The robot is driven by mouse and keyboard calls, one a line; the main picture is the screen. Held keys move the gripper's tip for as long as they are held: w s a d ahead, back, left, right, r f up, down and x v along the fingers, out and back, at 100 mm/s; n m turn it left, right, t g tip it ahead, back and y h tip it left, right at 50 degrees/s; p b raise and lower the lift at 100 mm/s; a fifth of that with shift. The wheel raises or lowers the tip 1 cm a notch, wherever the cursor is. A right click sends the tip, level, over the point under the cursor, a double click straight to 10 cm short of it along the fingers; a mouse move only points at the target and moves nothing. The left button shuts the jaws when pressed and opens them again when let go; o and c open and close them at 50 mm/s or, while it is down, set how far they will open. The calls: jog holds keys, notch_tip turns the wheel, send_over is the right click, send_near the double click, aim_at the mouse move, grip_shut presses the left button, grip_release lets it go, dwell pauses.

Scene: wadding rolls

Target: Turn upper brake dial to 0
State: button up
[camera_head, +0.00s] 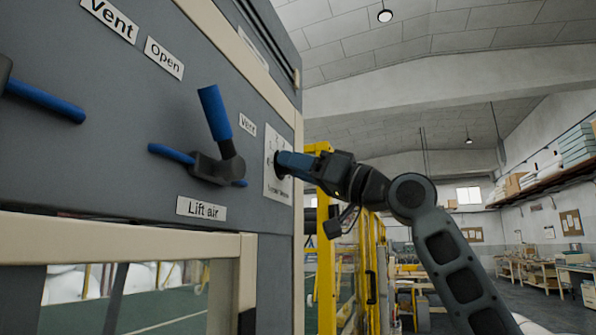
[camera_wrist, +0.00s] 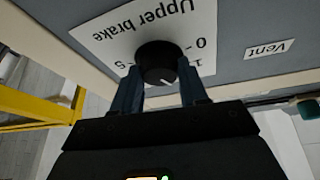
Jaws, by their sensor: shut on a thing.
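The upper brake dial (camera_wrist: 157,58) is a round black knob on a white plate (camera_wrist: 112,36) marked "Upper brake", which reads upside down in the wrist view. Its white mark points down in that picture, away from the 0, which is at the upper right of the knob; a 1 is below the 0 and a 5 is at the left. My gripper (camera_wrist: 161,84) is shut on the knob, one blue finger on each side. In the head view my gripper (camera_head: 284,164) reaches the plate (camera_head: 272,186) from the right and mostly hides the dial.
Left of the plate, blue-handled levers (camera_head: 214,112) stick out from the grey panel (camera_head: 120,150) above a "Lift air" label (camera_head: 201,208). A "Vent" label (camera_wrist: 270,49) is beside the plate. A yellow frame (camera_head: 326,260) stands behind my gripper.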

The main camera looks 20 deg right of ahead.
jog(key=shift+w+d+r+n+g+y+b, duration=0.1)
jog(key=shift+n+g+y+b, duration=0.6)
jog(key=shift+n+g, duration=1.9)
jog(key=shift+w+d+r+n+g+y+b, duration=0.15)
jog(key=shift+n+g+y+b, duration=0.55)
jog(key=shift+n, duration=3.75)
jog(key=shift+w+d+f+n+g+y+b, duration=0.1)
jog(key=shift+n+g+y+b, duration=0.25)
jog(key=shift+n+g+y, duration=2.05)
jog(key=n+t+h, duration=0.1)
jog(key=n+h, duration=0.2)
jog(key=shift+t, duration=0.4)
jog(key=o, duration=1)
jog(key=shift+o, duration=0.2)
jog(key=b+v, duration=0.1)
jog(key=v, duration=0.6)
jog(key=shift+d, duration=0.4)
jog(key=shift+s, duration=0.15)
